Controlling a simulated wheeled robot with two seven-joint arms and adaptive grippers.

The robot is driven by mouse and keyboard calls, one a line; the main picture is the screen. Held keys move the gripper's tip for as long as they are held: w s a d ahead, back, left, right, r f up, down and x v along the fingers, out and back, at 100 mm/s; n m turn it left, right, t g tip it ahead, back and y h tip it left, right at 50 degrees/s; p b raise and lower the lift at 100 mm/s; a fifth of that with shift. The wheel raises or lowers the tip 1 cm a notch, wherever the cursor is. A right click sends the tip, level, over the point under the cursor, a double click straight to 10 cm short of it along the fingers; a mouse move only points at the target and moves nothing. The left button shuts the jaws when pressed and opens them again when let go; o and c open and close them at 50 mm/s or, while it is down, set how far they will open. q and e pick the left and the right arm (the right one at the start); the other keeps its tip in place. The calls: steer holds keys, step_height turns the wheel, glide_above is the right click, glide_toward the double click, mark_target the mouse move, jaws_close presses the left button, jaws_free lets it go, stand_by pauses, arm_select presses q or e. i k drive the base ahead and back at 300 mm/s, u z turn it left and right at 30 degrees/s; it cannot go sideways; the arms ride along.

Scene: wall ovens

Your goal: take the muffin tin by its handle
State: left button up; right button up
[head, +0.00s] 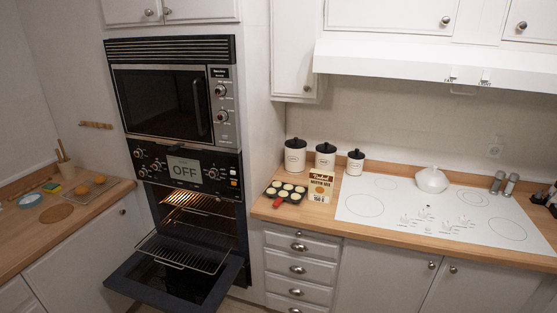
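The muffin tin (300,201) is a dark pan with several pale, batter-coloured cups. It sits on the wooden counter at the centre, near its front left corner and right of the wall oven. A short reddish handle (279,204) shows at its front side, close to the counter's edge. Neither of my grippers is in the head view, so nothing is seen touching the tin.
The lower oven (186,206) is open, its door (215,286) folded down and a rack pulled out. A muffin mix box (320,188) stands right beside the tin, with several white canisters (295,156) behind. The white cooktop (390,215) lies further right.

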mark_target(283, 191)
steer(key=i, duration=1.65)
steer(key=z, duration=0.05)
